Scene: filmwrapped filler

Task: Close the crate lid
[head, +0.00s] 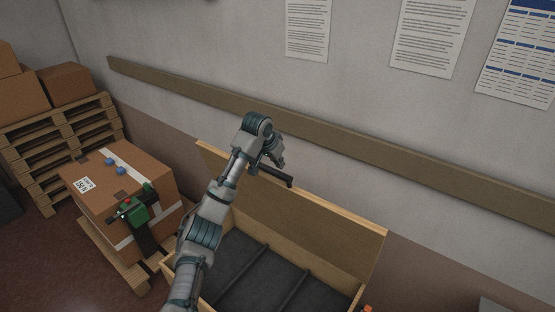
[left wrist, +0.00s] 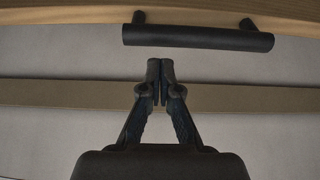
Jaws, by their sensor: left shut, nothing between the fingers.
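The wooden crate (head: 355,291) stands at the bottom centre of the head view, with dark grey padded panels inside. Its lid (head: 335,216) is raised and stands open on the wall side. A dark bar handle (head: 275,175) sits at the lid's upper edge; it also shows in the left wrist view (left wrist: 198,37), near the lid's wooden edge (left wrist: 75,18). My left gripper (head: 279,160) is by the handle. In the left wrist view its fingertips (left wrist: 160,64) are together, empty, just below the handle in the picture, with a small gap. My right gripper is not in view.
A taped cardboard box (head: 95,195) with a green-and-black tool (head: 135,205) and blue items on top stands on a pallet at left. Stacked pallets (head: 60,140) hold more boxes. A wooden rail (head: 400,162) runs along the wall behind the lid.

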